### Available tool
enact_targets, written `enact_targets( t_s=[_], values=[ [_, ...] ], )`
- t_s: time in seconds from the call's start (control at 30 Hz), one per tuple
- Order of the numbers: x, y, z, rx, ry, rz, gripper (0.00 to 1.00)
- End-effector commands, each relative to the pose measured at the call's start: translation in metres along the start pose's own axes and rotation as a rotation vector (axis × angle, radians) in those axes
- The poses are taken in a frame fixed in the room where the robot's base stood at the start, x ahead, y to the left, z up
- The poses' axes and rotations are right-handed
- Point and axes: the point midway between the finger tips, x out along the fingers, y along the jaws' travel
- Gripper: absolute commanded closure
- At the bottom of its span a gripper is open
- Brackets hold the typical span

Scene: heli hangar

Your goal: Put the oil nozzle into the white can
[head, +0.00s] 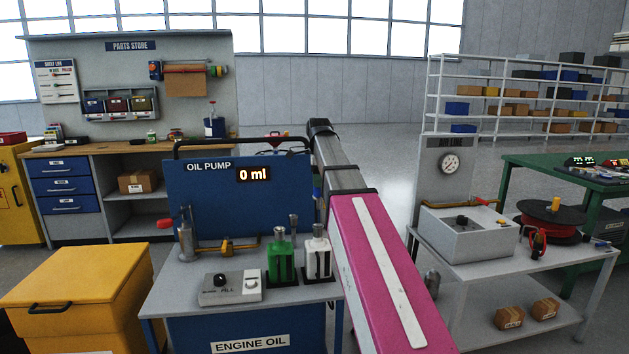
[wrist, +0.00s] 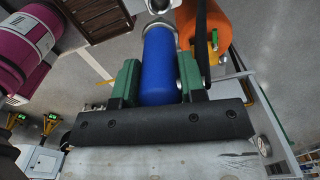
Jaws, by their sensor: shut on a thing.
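In the wrist view my gripper (wrist: 160,80) is shut, its green pads on both sides of a blue cylindrical handle, which I take to be the oil nozzle (wrist: 160,62). A grey metal collar and a round metal end show beyond the handle at the top edge. The white can (head: 318,256) stands upright on the oil pump bench, right of a green can (head: 280,258); both have dark front panels. In the head view my arm hides the gripper and the nozzle. The white can cannot be made out in the wrist view.
The blue oil pump panel (head: 238,205) reads 0 ml behind the cans. A grey control box (head: 230,289) sits left of them. A yellow bin (head: 75,285) stands left of the bench. A gauge bench (head: 510,260) stands right of my arm. A black strap or hose (wrist: 203,45) runs beside the nozzle.

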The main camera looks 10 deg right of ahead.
Motion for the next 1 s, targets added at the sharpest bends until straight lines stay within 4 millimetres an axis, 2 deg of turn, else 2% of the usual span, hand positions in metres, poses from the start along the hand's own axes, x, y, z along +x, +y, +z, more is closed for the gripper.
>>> enact_targets(
  t_s=[0.6, 1.0],
  values=[
    [0.05, 0.0, 0.0, 0.0, 0.0, 0.001, 0.96],
    [0.055, 0.0, 0.001, 0.0, 0.0, -0.001, 0.96]
  ],
)
